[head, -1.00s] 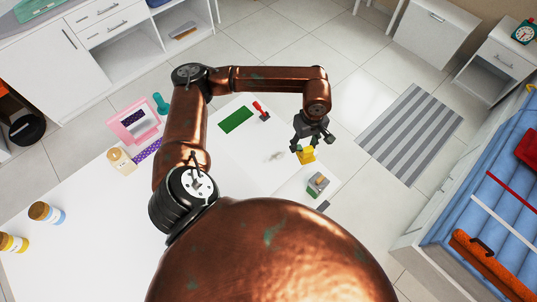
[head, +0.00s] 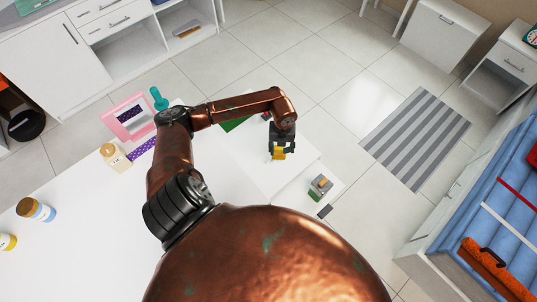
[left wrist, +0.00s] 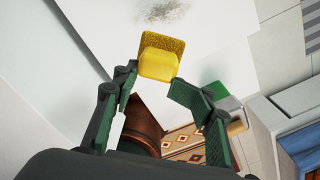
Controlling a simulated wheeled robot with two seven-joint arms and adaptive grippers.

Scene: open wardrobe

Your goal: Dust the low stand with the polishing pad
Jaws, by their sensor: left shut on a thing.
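The yellow polishing pad (head: 279,154) is in my left gripper (head: 282,140), over the white low stand (head: 235,172). In the left wrist view the pad (left wrist: 160,62) shows between the fingertips of the left gripper (left wrist: 155,85), its rough face tilted toward the white surface. A grey dust smudge (left wrist: 165,11) lies on that surface just beyond the pad. In the head view the smudge is hidden by the gripper and pad. Whether the pad touches the surface I cannot tell. My right gripper is not in view.
A green mat (head: 236,124) is partly behind my arm. A grey, yellow and green object (head: 320,185) is right of the pad. Left are a pink frame (head: 128,118), a cream jar (head: 115,156) and a blue-and-brown jar (head: 36,209). A striped rug (head: 416,138) lies right.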

